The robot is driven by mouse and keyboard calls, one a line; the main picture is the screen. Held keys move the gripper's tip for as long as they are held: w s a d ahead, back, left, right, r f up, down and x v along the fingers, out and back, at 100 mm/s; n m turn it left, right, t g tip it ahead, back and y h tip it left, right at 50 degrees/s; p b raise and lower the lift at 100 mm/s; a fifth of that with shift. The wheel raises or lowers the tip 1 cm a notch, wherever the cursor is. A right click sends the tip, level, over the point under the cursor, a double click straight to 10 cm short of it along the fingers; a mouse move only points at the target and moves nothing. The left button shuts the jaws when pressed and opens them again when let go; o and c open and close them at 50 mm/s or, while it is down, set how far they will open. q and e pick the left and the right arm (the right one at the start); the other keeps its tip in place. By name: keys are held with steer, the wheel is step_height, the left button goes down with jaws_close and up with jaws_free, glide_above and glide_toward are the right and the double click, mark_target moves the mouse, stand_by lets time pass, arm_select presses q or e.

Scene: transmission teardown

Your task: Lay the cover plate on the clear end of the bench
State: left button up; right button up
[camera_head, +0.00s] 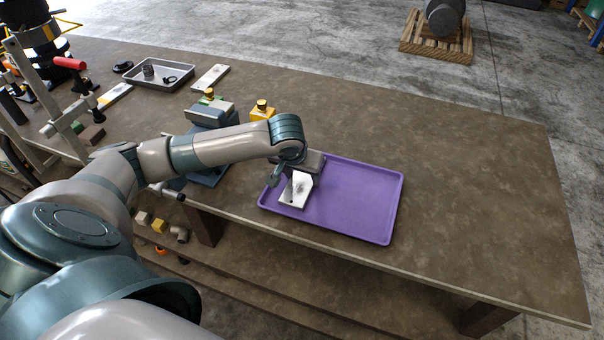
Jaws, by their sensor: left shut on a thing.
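The cover plate (296,191) is a small pale metal plate with a dark hole near its lower end. My left gripper (297,176) is shut on its upper part. The plate hangs over the left part of a purple tray (362,207); I cannot tell whether it touches the tray floor. The brown bench (480,190) runs across the view, and its right end is bare. My right gripper is not in view.
Left of the tray stand a vise (209,112) and a yellow block with a knob (262,111). A red-handled clamp (70,63) stands at the far left.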

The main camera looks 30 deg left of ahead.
arm_select(q)
steer(key=o, duration=1.7)
steer(key=shift+c, duration=0.2)
steer(key=shift+o, duration=0.6)
steer(key=shift+s+r, duration=0.2)
steer(key=shift+r, duration=0.3)
steer(key=b+v, duration=0.3)
steer(key=v, duration=1.3)
steer(key=shift+r, duration=0.25)
